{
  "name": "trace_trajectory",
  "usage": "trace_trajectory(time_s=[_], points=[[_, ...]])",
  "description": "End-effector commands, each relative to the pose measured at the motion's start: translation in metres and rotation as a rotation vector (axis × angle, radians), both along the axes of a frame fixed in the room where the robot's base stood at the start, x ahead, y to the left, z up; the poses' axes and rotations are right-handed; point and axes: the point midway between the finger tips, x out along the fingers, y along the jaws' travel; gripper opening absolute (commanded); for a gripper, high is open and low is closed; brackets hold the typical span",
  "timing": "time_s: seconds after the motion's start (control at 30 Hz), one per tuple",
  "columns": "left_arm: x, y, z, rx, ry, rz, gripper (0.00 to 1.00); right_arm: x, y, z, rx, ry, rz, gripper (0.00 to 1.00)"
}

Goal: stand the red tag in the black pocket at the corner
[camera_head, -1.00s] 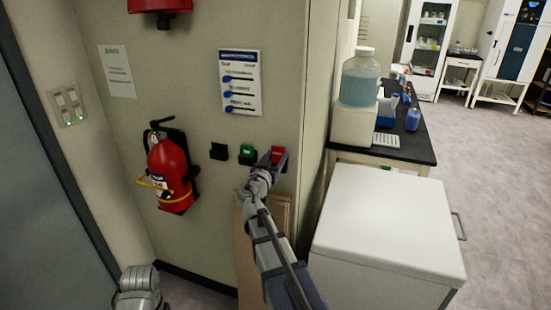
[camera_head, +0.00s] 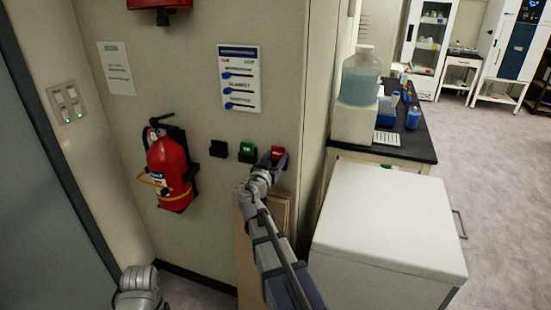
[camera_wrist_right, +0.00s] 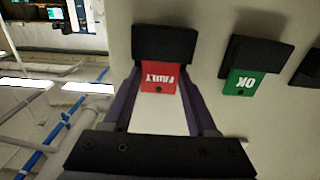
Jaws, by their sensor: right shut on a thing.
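The red tag (camera_wrist_right: 160,78), with white lettering that reads upside down in the right wrist view, is between the fingers of my right gripper (camera_wrist_right: 162,95), which is shut on it. The tag's edge meets the black pocket at the corner (camera_wrist_right: 165,42); I cannot tell how deep it sits inside. In the head view the red tag (camera_head: 278,152) shows upright at the wall's right corner, with my right gripper (camera_head: 274,160) at it, partly hiding the pocket. My left gripper is not in view; only part of the left arm shows at bottom left.
A green OK tag (camera_head: 247,150) stands in the middle pocket, close beside the red one. A black pocket (camera_head: 218,149) further left looks empty. A fire extinguisher (camera_head: 170,170) hangs left. A white cabinet (camera_head: 388,225) stands right of the corner.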

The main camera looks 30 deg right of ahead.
Motion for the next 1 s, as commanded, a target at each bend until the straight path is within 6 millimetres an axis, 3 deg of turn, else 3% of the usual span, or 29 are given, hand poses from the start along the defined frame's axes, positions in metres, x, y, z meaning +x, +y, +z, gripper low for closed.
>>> trace_trajectory(time_s=[0.27, 0.3, 0.57, 1.0], points=[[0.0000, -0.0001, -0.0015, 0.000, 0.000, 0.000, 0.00, 0.0000, 0.0000, -0.0015, 0.000, 0.000, 0.000, 0.07], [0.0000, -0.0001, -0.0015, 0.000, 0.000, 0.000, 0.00, 0.0000, 0.0000, -0.0015, 0.000, 0.000, 0.000, 0.61], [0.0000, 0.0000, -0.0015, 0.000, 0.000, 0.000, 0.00, 0.0000, 0.0000, -0.0015, 0.000, 0.000, 0.000, 0.91], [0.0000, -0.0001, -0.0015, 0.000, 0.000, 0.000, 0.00, 0.0000, 0.0000, -0.0015, 0.000, 0.000, 0.000, 0.93]])
